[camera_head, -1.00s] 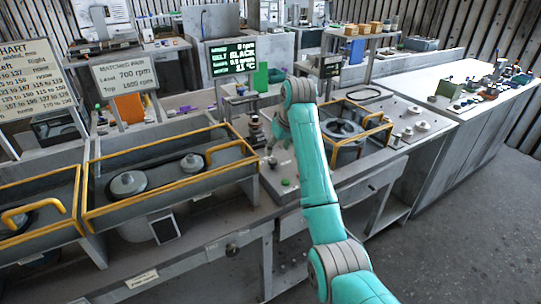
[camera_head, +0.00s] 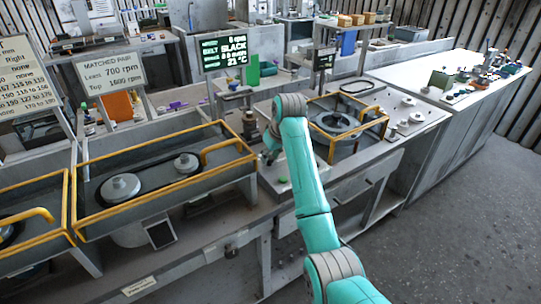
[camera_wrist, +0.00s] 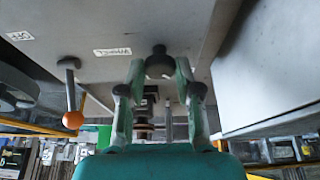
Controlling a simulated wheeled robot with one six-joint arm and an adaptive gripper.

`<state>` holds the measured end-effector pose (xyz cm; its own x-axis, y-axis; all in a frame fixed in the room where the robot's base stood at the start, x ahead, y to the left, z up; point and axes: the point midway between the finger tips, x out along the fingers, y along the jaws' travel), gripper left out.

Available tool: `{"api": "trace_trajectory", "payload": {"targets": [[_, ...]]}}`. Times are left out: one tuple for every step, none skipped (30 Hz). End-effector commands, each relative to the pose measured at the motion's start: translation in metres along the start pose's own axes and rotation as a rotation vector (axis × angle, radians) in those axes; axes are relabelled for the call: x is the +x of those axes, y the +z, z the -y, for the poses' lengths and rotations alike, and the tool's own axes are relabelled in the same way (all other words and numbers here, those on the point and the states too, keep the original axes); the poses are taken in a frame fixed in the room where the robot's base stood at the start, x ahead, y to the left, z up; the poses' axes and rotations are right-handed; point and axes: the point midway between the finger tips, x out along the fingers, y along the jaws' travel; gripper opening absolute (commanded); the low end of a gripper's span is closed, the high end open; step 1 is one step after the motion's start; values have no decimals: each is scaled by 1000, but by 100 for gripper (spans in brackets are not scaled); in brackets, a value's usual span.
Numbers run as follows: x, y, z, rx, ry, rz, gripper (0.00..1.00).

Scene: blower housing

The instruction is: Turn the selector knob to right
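In the wrist view a dark rounded knob (camera_wrist: 158,61), which looks like the selector knob, stands out from a grey panel (camera_wrist: 100,25). My gripper (camera_wrist: 159,68) has its two teal fingers on either side of the knob, with narrow gaps showing, so it looks open. I cannot tell which way the knob points. Two white labels with inverted lettering are on the panel, one (camera_wrist: 112,52) just left of the knob and one (camera_wrist: 19,36) farther left. In the head view my gripper (camera_head: 270,154) is low over the bench, and the knob is not clear there.
A lever with an orange ball (camera_wrist: 73,120) stands left of my gripper in the wrist view. In the head view, yellow-railed belt trays (camera_head: 160,170) lie left, and a railed housing (camera_head: 340,125) lies right. A green button (camera_head: 283,180) is near my gripper. The screen (camera_head: 223,52) reads "SLACK".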

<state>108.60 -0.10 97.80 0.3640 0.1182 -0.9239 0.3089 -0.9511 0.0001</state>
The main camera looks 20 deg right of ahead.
Motion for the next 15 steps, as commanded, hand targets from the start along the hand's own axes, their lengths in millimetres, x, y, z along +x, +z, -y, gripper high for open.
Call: {"api": "trace_trajectory", "payload": {"targets": [[0, 0, 0, 0, 0, 0, 2], [0, 0, 0, 0, 0, 0, 0], [0, 0, 0, 0, 0, 0, 0], [0, 0, 0, 0, 0, 0, 0], [0, 0, 0, 1, 0, 0, 0], [0, 0, 0, 3, 1, 0, 0], [0, 0, 0, 5, 2, 0, 0], [0, 0, 0, 9, 4, 0, 0], [0, 0, 0, 16, 7, 0, 0], [0, 0, 0, 24, 10, 0, 0], [0, 0, 1, 31, 13, 0, 0], [0, 0, 1, 45, 19, 0, 0], [0, 0, 1, 57, 23, 0, 0], [0, 0, 2, 70, 29, 0, 0], [0, 0, 2, 91, 38, 1, 0]]}}
